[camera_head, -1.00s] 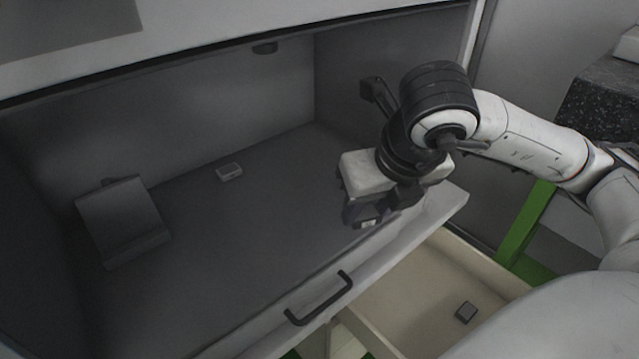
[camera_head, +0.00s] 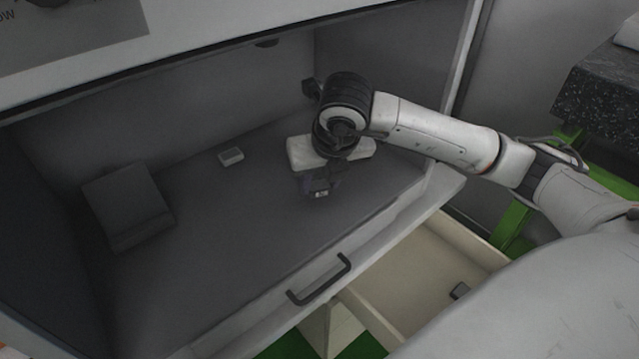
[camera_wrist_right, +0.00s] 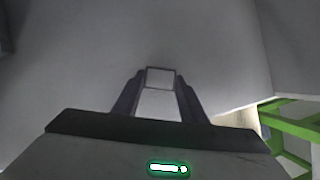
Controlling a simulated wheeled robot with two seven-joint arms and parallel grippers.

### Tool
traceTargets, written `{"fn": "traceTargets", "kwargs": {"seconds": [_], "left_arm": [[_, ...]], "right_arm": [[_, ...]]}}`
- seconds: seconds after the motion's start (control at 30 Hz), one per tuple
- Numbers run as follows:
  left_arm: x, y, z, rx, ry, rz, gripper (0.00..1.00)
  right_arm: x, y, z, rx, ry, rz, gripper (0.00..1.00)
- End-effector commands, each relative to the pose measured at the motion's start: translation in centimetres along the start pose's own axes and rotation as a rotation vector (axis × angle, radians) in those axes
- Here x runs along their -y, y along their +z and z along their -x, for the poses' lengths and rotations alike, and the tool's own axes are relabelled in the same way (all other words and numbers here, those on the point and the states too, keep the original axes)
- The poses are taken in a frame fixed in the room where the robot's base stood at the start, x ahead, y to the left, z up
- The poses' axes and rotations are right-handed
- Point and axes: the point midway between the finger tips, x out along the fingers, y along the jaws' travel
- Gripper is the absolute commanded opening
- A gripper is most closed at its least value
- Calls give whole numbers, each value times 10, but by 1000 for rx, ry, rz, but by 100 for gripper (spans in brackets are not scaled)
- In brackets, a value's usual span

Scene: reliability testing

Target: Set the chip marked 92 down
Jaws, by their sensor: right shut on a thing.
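My right gripper (camera_head: 319,192) is inside the grey chamber, over the right half of its floor (camera_head: 240,230). It is shut on a small chip (camera_head: 320,194) with a pale face. In the right wrist view the chip (camera_wrist_right: 160,77) sits between the two dark fingertips, with a dark rim around a light grey face. I cannot read a number on it. The chip's height above the floor is hard to tell. My left gripper is not in view.
A small light grey block (camera_head: 231,156) lies near the chamber's back wall. A grey slanted stand (camera_head: 128,205) is at left. The middle floor is clear.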

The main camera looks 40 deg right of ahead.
Motion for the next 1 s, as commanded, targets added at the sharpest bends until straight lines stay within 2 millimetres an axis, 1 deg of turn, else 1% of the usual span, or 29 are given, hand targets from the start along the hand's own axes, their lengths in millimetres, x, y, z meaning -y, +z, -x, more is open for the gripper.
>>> {"fn": "traceTargets", "kwargs": {"seconds": [0.03,0.17,0.4,0.5,0.53,0.6,0.63,0.9,1.0], "left_arm": [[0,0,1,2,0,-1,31],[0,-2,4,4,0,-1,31],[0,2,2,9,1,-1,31],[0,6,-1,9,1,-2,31],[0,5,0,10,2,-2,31],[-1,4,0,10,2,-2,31],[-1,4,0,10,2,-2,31],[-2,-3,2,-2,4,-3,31],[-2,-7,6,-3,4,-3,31]], "right_arm": [[1,-4,-7,-3,-3,0,14],[-1,-4,-16,0,-2,-1,14],[-1,-4,-18,1,0,-1,14],[-1,-5,-21,1,0,-1,14],[-1,-5,-20,1,0,-1,41],[-1,-5,-19,1,0,-1,53],[-1,-5,-19,1,0,-1,57],[-1,-4,-19,1,0,-1,57],[-1,-2,-14,1,0,-1,57]]}}
